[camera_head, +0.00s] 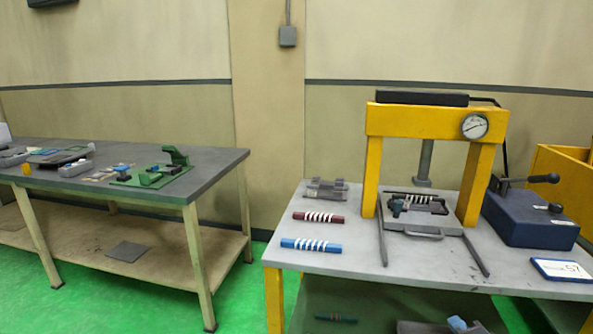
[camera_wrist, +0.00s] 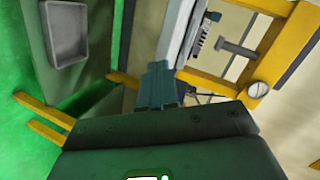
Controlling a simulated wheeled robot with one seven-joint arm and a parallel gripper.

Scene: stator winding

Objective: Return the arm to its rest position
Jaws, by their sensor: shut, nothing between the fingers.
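My gripper (camera_wrist: 160,76) shows in the wrist view, its dark fingers together and nothing held between them. It points toward the edge of a grey-topped work table (camera_wrist: 183,32), apart from the yellow press (camera_wrist: 292,42) on it. The wrist view is tilted, so the table and press appear turned on their side. In the head view none of my arm or gripper shows.
In the head view the yellow press (camera_head: 415,122) stands on the right table (camera_head: 350,258). A red-and-white roll (camera_head: 319,217), a blue-and-white roll (camera_head: 311,245) and a dark blue box (camera_head: 530,217) lie around it. Another table (camera_head: 215,170) holds a green fixture (camera_head: 152,176). Green floor lies between them.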

